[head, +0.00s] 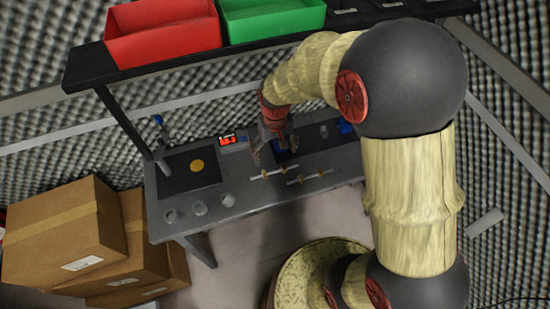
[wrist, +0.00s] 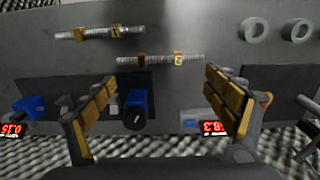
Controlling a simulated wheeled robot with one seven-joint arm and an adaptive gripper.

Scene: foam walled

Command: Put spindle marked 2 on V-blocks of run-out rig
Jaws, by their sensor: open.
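The spindle marked 2 (wrist: 150,60) is a thin grey rod with brass-coloured collars. It lies on the bench in the wrist view, and in the head view (head: 268,175). My gripper (wrist: 160,85) is open and empty above the bench, its padded fingers apart; the head view shows it (head: 274,155) just wallward of that spindle. A dark plate (wrist: 88,84) with a blue block (wrist: 137,103) and small grey parts seems to be the run-out rig. I cannot make out its V-blocks clearly; the left finger covers part of the plate.
A similar spindle marked 1 (wrist: 97,33) lies nearby, farther from the wall. Grey rings (wrist: 253,29) stand on the bench. A red readout (head: 228,141) and a dark plate with a yellow disc (head: 197,166) are to the left. A shelf with red (head: 163,37) and green bins overhangs.

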